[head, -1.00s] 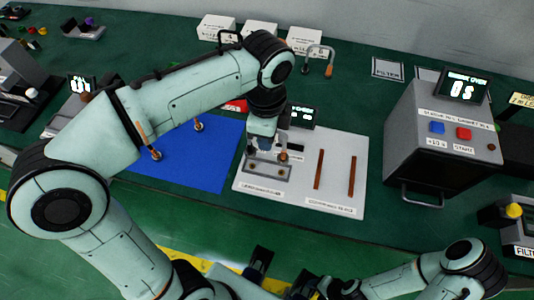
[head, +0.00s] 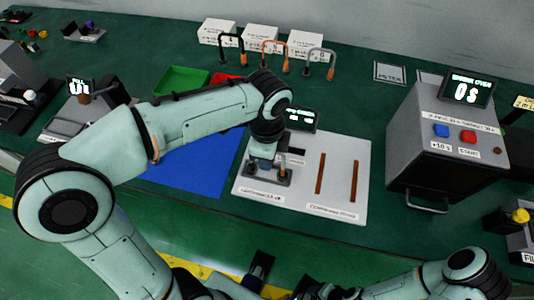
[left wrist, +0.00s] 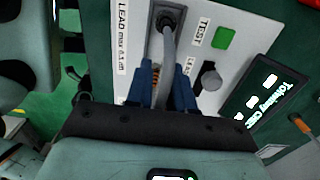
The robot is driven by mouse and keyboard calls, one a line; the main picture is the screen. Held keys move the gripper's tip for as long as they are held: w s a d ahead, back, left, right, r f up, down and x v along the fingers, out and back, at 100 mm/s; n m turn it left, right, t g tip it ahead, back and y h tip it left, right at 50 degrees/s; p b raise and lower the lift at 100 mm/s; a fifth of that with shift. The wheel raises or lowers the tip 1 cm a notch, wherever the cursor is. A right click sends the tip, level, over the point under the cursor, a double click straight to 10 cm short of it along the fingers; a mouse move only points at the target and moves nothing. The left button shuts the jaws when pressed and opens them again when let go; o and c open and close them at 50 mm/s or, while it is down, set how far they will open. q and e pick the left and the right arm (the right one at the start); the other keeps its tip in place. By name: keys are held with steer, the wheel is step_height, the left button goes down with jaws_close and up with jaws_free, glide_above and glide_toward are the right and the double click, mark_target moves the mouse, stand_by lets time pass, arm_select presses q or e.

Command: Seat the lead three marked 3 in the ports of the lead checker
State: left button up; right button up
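A grey lead (left wrist: 167,50) is between the blue fingers of my left gripper (left wrist: 165,78) in the left wrist view. The gripper is shut on it. Its dark plug end (left wrist: 170,20) is at a port of the lead checker (left wrist: 190,15); full seating cannot be judged. The other end is mostly hidden by the fingers. The lead's mark is not readable. In the head view, my left gripper (head: 264,160) is over the checker (head: 262,190) at the left of the white board. My right arm is at the lower right; its fingers are not clear.
Black (head: 230,42), orange (head: 273,50) and grey (head: 320,60) leads stand by white boxes at the back. A blue mat (head: 200,175) lies left of the board (head: 335,205). A green tray (head: 182,80) is behind my left arm.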

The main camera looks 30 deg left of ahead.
arm_select(q)
steer(key=shift+o, duration=0.9)
steer(key=shift+r, duration=0.3)
step_height(320, 180, up, 12)
steer(key=p, duration=0.3)
steer(key=shift+f, duration=0.1)
